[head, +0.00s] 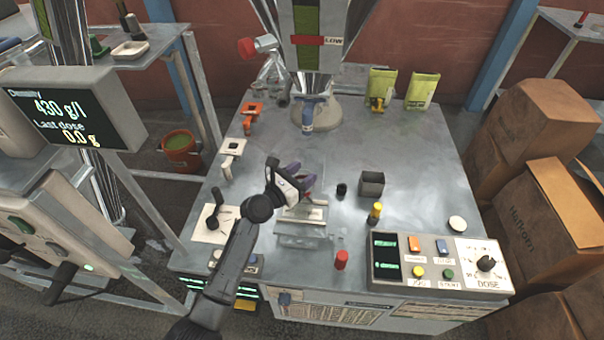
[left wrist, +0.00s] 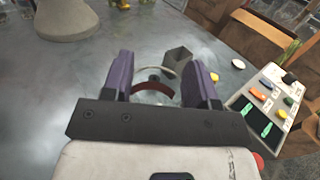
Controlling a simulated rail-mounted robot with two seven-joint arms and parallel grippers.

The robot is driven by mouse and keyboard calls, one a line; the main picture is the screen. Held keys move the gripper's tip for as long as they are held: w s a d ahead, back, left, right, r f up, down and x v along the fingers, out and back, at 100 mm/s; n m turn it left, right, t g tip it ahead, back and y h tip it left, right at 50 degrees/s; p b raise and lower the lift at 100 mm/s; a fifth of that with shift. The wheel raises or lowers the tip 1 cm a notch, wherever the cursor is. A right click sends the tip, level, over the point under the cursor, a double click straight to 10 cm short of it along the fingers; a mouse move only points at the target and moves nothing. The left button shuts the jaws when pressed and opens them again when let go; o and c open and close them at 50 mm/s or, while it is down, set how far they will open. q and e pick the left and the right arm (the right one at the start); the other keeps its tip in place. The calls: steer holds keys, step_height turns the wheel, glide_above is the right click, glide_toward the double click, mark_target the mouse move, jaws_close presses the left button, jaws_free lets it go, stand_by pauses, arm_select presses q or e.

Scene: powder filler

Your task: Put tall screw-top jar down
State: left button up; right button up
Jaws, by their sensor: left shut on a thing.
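My left gripper (head: 302,178) reaches in over the middle of the steel table (head: 420,170). Its purple fingers are shut on a clear jar, which shows between them in the left wrist view (left wrist: 155,97). The jar looks transparent, with a pale round rim and a reddish-brown band. In the head view it is hard to make out behind the gripper. I cannot tell whether its base touches a surface. A metal stand with a pale plate (head: 300,213) is just below the gripper in the head view. My right gripper is not in view.
A grey square cup (head: 371,184), a small black piece (head: 342,190), a yellow bottle (head: 375,212) and a red-topped piece (head: 341,260) stand to the right. The control panel (head: 440,265) is at the front right.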

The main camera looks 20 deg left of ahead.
arm_select(q)
steer(key=shift+f, duration=0.25)
stand_by(0.4)
steer(key=o, duration=1.4)
steer(key=shift+s+a+r, duration=0.1)
steer(key=shift+s, duration=0.1)
steer(key=p+v, duration=0.3)
steer(key=v, duration=1)
steer(key=shift+s+p, duration=0.2)
steer(key=shift+p, duration=0.2)
